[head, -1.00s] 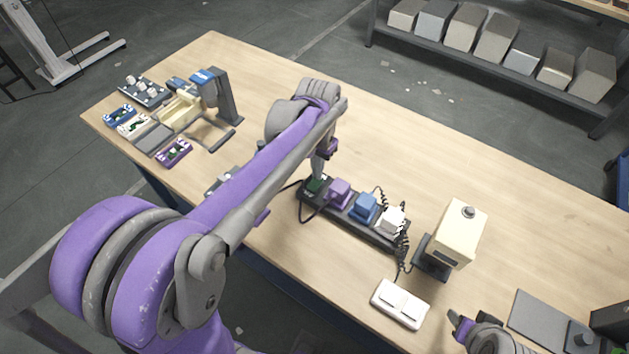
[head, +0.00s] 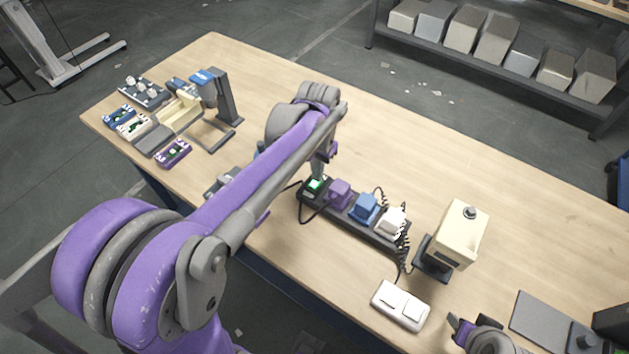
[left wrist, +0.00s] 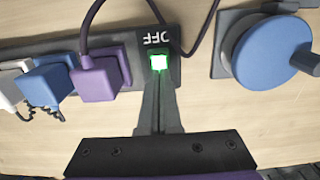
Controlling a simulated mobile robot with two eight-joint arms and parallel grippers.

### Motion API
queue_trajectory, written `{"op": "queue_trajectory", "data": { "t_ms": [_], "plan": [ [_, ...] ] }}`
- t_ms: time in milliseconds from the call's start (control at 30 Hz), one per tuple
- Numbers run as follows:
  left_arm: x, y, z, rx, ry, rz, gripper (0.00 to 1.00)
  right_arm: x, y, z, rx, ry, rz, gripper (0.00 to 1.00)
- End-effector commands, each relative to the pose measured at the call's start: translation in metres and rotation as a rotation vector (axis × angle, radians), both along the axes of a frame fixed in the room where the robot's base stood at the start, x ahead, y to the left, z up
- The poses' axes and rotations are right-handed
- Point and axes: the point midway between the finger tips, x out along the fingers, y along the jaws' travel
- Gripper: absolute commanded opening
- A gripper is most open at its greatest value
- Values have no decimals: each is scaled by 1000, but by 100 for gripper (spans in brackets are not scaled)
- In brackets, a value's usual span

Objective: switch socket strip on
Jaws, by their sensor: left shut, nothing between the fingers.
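The dark socket strip (head: 352,222) lies on the workbench with a purple plug (head: 339,193), a blue plug (head: 364,208) and a white plug (head: 391,222) in it. Its switch (head: 316,186) at the far-left end is lit bright green. In the left wrist view the lit switch (left wrist: 158,62) sits beside the printed word OFF, which appears upside down. My left gripper (head: 319,176) is shut and empty, its tips right at the switch; whether they touch it I cannot tell. My right gripper (head: 458,325) is partly in view at the lower right, its jaw state unclear.
Several small modules and a grey stand (head: 227,98) are at the left end. A blue round part (left wrist: 272,52) is near the switch. The bench's far middle is clear.

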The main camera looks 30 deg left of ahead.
Motion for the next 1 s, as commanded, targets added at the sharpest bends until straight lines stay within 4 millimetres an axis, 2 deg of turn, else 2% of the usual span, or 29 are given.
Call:
{"op": "queue_trajectory", "data": {
  "t_ms": [733, 1000],
  "plan": [
    [1, 0, 62, 0, -3, 0, 0, 16, 0, 47, 0, -30, 0, 49],
    [0, 0, 67, 0, 0, 0, 0, 17, 0, 51, 0, -32, 0, 49]
  ]
}}
